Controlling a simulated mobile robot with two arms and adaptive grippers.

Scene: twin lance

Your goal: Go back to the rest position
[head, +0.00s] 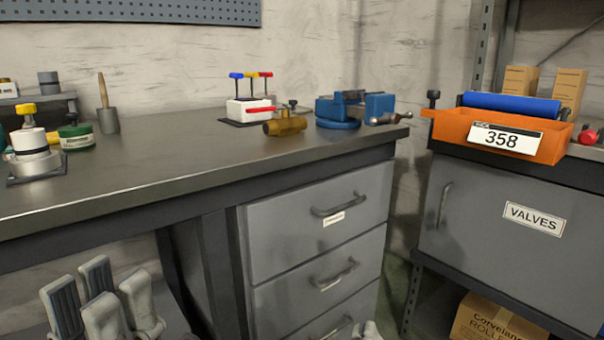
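My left gripper (101,303) is at the bottom left, below the workbench (170,157) front edge. Its pale fingers point up and stand apart, with dark ribbed pads showing on some of them and nothing between them. A small pale tip of my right gripper (368,331) shows at the bottom edge, in front of the drawers; the rest of it is out of the frame. Neither gripper touches the bench in this view.
The bench holds a blue vise (340,110), a brass valve (285,125), a stand of coloured-handled tools (248,108) and a green tin (76,137). A drawer unit (290,225) is below. At right, an orange bin (480,130) stands on a grey cabinet (480,210).

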